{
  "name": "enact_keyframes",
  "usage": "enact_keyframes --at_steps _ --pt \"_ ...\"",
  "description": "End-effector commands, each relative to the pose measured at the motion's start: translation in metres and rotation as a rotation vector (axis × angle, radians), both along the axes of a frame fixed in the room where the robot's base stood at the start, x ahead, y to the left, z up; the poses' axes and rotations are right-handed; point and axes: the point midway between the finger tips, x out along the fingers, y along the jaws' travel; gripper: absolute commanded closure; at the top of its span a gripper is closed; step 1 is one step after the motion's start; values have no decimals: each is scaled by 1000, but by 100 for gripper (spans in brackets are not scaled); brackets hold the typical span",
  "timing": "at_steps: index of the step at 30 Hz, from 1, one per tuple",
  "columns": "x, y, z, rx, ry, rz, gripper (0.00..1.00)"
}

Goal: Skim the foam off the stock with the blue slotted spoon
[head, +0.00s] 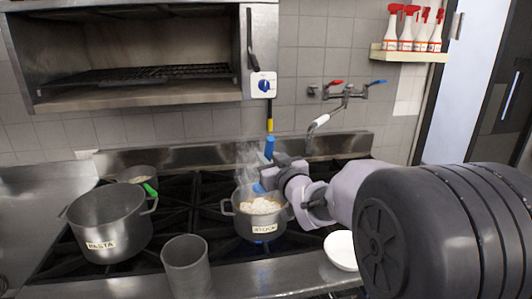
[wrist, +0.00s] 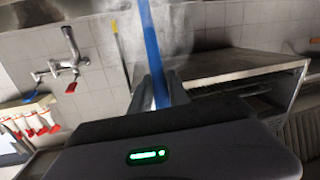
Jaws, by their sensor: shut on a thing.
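The pot labelled as stock (head: 262,228) stands on the stove in the head view, with pale whitish foam (head: 260,206) on its surface and steam rising. A blue flame shows under it. My gripper (head: 268,170) is above the pot's back right rim, shut on the handle of the blue slotted spoon (head: 269,147). The handle sticks up above the jaws, and a bit of blue shows below them at the pot. The slotted end is hidden. In the wrist view the blue handle (wrist: 152,45) rises between the two fingers (wrist: 157,92).
A white bowl (head: 341,251) sits right of the pot, near my arm. A pasta pot (head: 105,235), a small pan with a green handle (head: 150,189) and a tall metal container (head: 187,265) stand left. A tap (head: 318,123) reaches out behind.

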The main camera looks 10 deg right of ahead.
Motion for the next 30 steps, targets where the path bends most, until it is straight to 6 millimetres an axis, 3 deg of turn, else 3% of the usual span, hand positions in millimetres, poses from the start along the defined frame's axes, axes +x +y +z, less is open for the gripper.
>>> enact_keyframes --at_steps 2,21,30 --pt "-8 0 -12 0 1 0 100" --pt "38 0 -92 -1 0 1 100" --pt "46 0 -101 -1 0 1 100"
